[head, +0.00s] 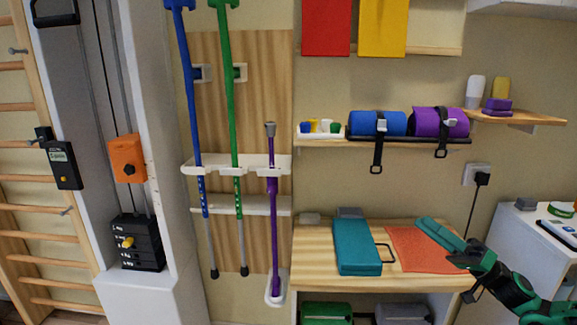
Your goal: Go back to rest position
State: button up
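My arm, black with green parts, comes in from the right edge at the bottom. My gripper (468,255) is at its end, in front of the right part of the wooden table. A long teal piece (438,233) shows right at the gripper's tip, over an orange sheet (420,262). I cannot tell whether this piece is part of the gripper, held by it, or behind it. The fingers are too small and dark to show whether they are open or shut.
A teal case (357,247) with a black handle lies on the wooden table (312,268), left of my gripper. A white cabinet (520,240) stands at right. Blue (378,123) and purple (440,122) rolls sit on a shelf above. Blue, green and purple poles hang at left.

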jog(key=s+a+f+n+g+h, duration=0.1)
jog(key=s+a+f+g+h, duration=0.3)
jog(key=a+f+g, duration=0.45)
jog(key=s+a+f+g+h, duration=0.1)
jog(key=s+f+g+h, duration=0.2)
jog(key=s+f+h, duration=0.5)
jog(key=s+d+r+m+h, duration=0.4)
jog(key=s+d+r+m, duration=0.1)
jog(key=s, duration=0.5)
jog(key=s+d+r+m+h, duration=0.4)
jog(key=s+d+r, duration=0.4)
jog(key=s, duration=0.3)
jog(key=shift+d+r+m, duration=0.2)
jog(key=shift+d+m, duration=0.5)
jog(key=shift+d, duration=0.05)
